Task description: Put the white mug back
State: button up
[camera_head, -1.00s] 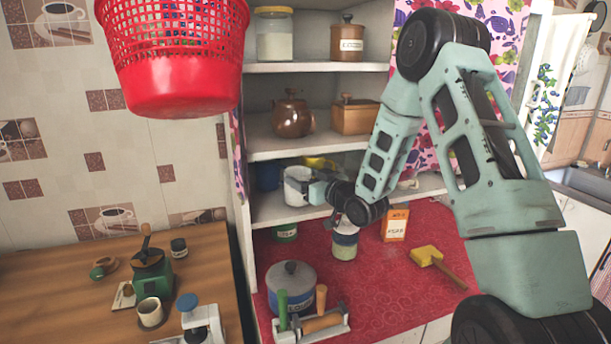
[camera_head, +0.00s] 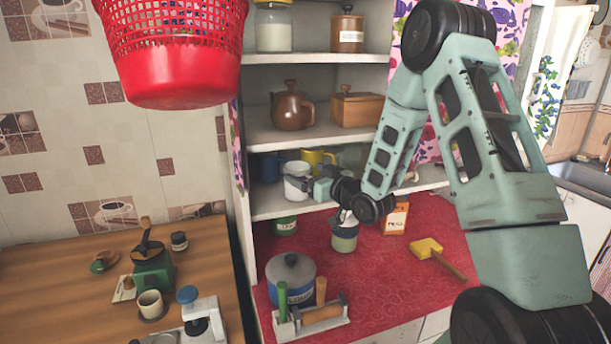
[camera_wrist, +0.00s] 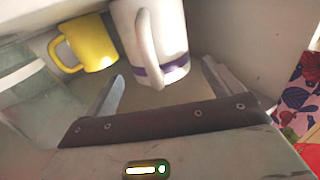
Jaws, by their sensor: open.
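The white mug (camera_head: 296,183) stands upright on the lower shelf (camera_head: 283,208) of the open cupboard, near its left side. The wrist view shows the same white mug (camera_wrist: 152,45) with a purple band near its base and its handle towards me. My gripper (camera_head: 318,188) is just right of the mug in the head view. In the wrist view my gripper (camera_wrist: 160,85) is open, with one finger on each side in front of the mug and a gap to the mug. A yellow mug (camera_wrist: 88,47) stands beside it.
A blue mug (camera_head: 268,168) is behind the white mug on the left. A glass jar (camera_wrist: 25,75) is close to my finger in the wrist view. A green-white canister (camera_head: 345,235) stands below my wrist. A red basket (camera_head: 175,60) hangs at upper left.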

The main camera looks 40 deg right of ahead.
jog(key=s+d+b, duration=0.1)
jog(key=s+b, duration=0.3)
jog(key=s, duration=0.6)
jog(key=s+a+f+n+g, duration=0.1)
jog(key=a+f+n+g, duration=0.2)
jog(key=a, duration=0.7)
jog(key=s+a+f+g, duration=0.1)
jog(key=a+f+g, duration=0.1)
jog(key=a+g, duration=0.5)
jog(key=s+a+n+g, duration=0.1)
jog(key=s+a+g, duration=0.3)
jog(key=s+a, duration=0.3)
jog(key=s+a+n+g+h, duration=0.1)
jog(key=s+a, duration=0.6)
jog(key=s, duration=1.1)
jog(key=n+g, duration=0.1)
jog(key=g, duration=0.1)
jog(key=shift+s+g+h, duration=0.3)
jog(key=shift+g, duration=0.1)
jog(key=shift+a, duration=0.1)
